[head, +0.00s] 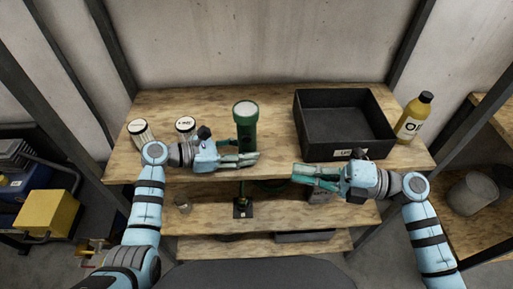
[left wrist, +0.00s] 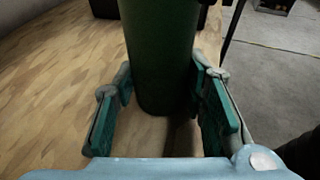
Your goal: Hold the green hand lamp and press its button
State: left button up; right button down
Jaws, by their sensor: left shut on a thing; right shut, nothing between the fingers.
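The green hand lamp (head: 245,122) stands upright on the wooden top shelf, its pale round end facing up. My left gripper (head: 250,157) is shut on the lower part of the lamp. In the left wrist view the lamp (left wrist: 162,45) rises between the two fingers (left wrist: 165,105), its bottom close to the wooden surface; I cannot tell whether it touches. My right gripper (head: 300,174) is shut and empty, to the right of the lamp and nearer the shelf's front edge. I cannot make out the lamp's button.
A black bin (head: 312,134) stands on the shelf (head: 270,104) right of the lamp, with a yellow bottle (head: 411,120) beyond it. Two jars (head: 186,125) (head: 139,130) stand at the left. Lower shelves (head: 215,213) hold a few items. The shelf behind the lamp is clear.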

aim_at(247, 139)
pick_arm(q)
jog(key=shift+f, duration=0.1)
pick_arm(e)
jog(key=shift+a, duration=0.1)
pick_arm(q)
jog(key=shift+a, duration=0.1)
pick_arm(e)
jog(key=w+a, duration=0.6)
jog(key=a, duration=0.3)
jog(key=shift+w+a, duration=0.25)
